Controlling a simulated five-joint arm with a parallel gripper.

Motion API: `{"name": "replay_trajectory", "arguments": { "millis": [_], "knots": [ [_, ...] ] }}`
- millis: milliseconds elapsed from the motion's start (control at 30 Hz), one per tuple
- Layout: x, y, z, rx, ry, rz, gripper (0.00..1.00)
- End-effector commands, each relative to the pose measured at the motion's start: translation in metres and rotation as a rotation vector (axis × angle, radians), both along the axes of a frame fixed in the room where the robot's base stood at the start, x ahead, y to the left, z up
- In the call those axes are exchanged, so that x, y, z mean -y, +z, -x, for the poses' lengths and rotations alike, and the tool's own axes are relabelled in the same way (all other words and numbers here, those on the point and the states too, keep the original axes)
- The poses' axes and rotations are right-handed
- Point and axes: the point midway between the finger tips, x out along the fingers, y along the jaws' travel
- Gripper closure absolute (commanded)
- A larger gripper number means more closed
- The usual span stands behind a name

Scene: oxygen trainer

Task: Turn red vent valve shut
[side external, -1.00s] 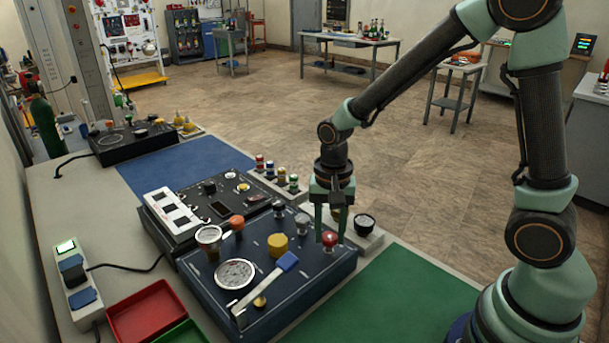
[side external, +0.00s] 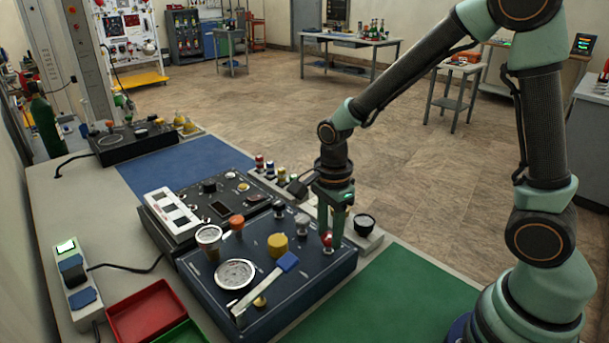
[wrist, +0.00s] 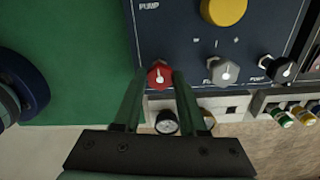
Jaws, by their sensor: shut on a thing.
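The red vent valve (side external: 327,239) is a small red knob near the right corner of the dark blue panel (side external: 330,265). In the wrist view the red knob (wrist: 160,75) shows a white pointer line, roughly upright in the picture. My gripper (side external: 328,232) reaches down from above and is shut on the red knob. In the wrist view its two green fingers (wrist: 160,84) stand on either side of the knob. The fingers hide part of the knob's sides.
A grey knob (wrist: 222,71) and a black knob (wrist: 280,69) sit in line beside the red one. The green mat (side external: 400,300) is clear.

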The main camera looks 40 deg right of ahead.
Motion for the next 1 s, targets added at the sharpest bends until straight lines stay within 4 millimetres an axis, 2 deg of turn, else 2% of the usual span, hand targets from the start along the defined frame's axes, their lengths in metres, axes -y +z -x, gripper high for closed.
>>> {"name": "replay_trajectory", "arguments": {
  "millis": [300,800,833,900,1000],
  "knots": [
    [0.0005,0.0015,-0.0004,0.000,-0.106,0.000,1.00],
    [0.0005,0.0014,-0.0003,0.000,-0.124,0.000,1.00],
    [0.0005,0.0014,-0.0003,0.000,-0.123,0.000,0.51],
    [0.0005,0.0012,-0.0003,0.000,-0.123,0.000,0.29],
    [0.0003,0.0009,-0.0002,0.000,-0.122,0.000,0.29]
  ]
}}
